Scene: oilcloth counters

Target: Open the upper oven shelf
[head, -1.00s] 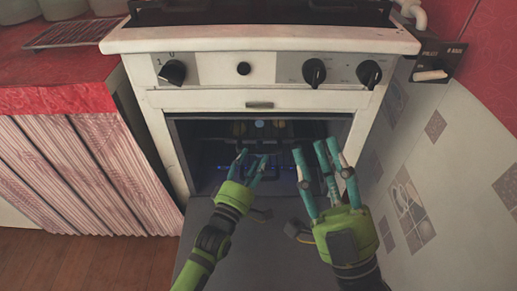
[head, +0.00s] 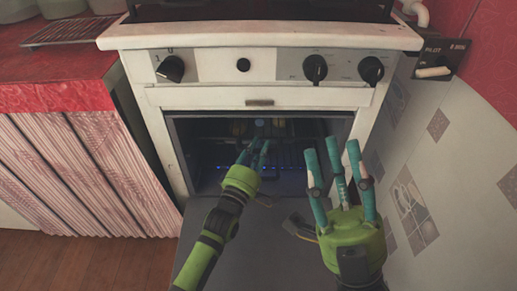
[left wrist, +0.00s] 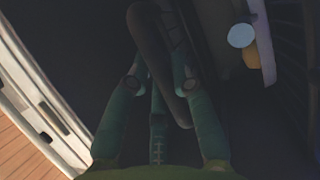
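The oven (head: 260,95) stands open, its grey door (head: 265,240) folded down towards me. In its dark inside, a faint upper shelf (head: 292,130) shows with small round things on it. My left gripper (head: 258,150) reaches into the opening, just below the upper shelf. In the left wrist view its fingers (left wrist: 160,80) lie on both sides of a dark rounded bar (left wrist: 155,45). Whether they press on it is unclear. My right gripper (head: 340,165) is open and empty, in front of the opening's right side, fingers pointing up.
A lower rack (head: 285,165) with a bluish glow lies inside the oven. Knobs (head: 315,68) line the front panel above. A red-topped counter with a striped curtain (head: 90,170) stands close on the left. A tiled wall (head: 430,170) bounds the right.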

